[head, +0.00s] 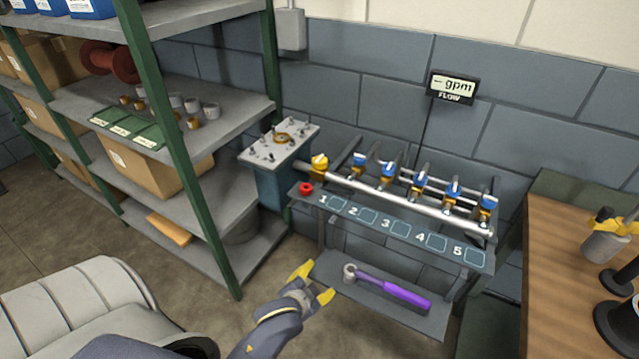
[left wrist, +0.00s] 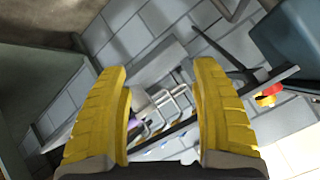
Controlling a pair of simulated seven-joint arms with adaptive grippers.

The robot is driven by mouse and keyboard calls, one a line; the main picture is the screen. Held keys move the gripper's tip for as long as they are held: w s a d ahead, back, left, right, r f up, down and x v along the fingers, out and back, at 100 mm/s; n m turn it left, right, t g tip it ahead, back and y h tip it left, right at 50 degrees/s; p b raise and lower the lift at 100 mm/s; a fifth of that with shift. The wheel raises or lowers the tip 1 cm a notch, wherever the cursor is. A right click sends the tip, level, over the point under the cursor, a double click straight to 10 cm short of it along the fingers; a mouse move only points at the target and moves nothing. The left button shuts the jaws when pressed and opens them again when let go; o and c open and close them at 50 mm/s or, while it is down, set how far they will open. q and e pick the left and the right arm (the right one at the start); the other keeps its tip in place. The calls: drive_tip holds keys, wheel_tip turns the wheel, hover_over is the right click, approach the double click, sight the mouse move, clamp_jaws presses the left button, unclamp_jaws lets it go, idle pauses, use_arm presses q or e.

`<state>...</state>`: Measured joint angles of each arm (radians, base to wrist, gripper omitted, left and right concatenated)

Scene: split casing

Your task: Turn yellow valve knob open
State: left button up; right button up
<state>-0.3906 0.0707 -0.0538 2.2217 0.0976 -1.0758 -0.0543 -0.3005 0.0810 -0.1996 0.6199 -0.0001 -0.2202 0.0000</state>
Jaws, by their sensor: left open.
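The yellow valve knob (head: 320,164) sits at the left end of the silver pipe (head: 410,205) on the wall-mounted rack. Several blue-handled valves (head: 388,168) stand along the pipe to its right. My left gripper (head: 311,281) is open and empty, low in front of the rack and below the yellow knob, apart from it. In the left wrist view the two yellow fingers (left wrist: 163,112) are spread, with the rack seen tilted and blurred beyond them. A red part with yellow beside it shows at right (left wrist: 268,94). My right gripper is in neither view.
A red knob (head: 306,188) sits on the numbered panel's left end. A purple-handled ratchet (head: 392,291) lies on the lower shelf (head: 350,293). A teal box with a grey switch top (head: 279,144) stands left of the rack. Green-posted shelving is at left, a wooden bench (head: 560,270) at right.

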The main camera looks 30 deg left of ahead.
use_arm(q)
drive_tip(key=w+a+r+n+t+y, duration=0.1)
drive_tip(key=w+r+n+t, duration=0.4)
drive_tip(key=r, duration=0.6)
drive_tip(key=w+a+r+n+t, duration=0.1)
drive_tip(key=w+a+r+t, duration=0.15)
drive_tip(key=w+r, duration=0.6)
drive_tip(key=w+r+n+t+y, duration=0.1)
drive_tip(key=w+r+n+t, duration=0.3)
drive_tip(key=r, duration=1)
drive_tip(key=s+a+r+n+g+y, duration=0.3)
drive_tip(key=a+r+n+y, duration=0.8)
drive_tip(key=n+y, duration=0.6)
drive_tip(key=s+a+r+n+g+y, duration=0.15)
drive_tip(key=a+n+g, duration=0.25)
drive_tip(key=n+g, duration=0.65)
drive_tip(key=s+a+n+g+y, duration=0.25)
drive_tip(key=a+n+g, duration=0.25)
drive_tip(key=n+g, duration=0.55)
drive_tip(key=n+t+h, duration=0.3)
drive_tip(key=n+h, duration=0.5)
drive_tip(key=h, duration=1.2)
approach(320, 158)
drive_tip(key=x, duration=1.1)
drive_tip(key=shift+d, duration=0.1)
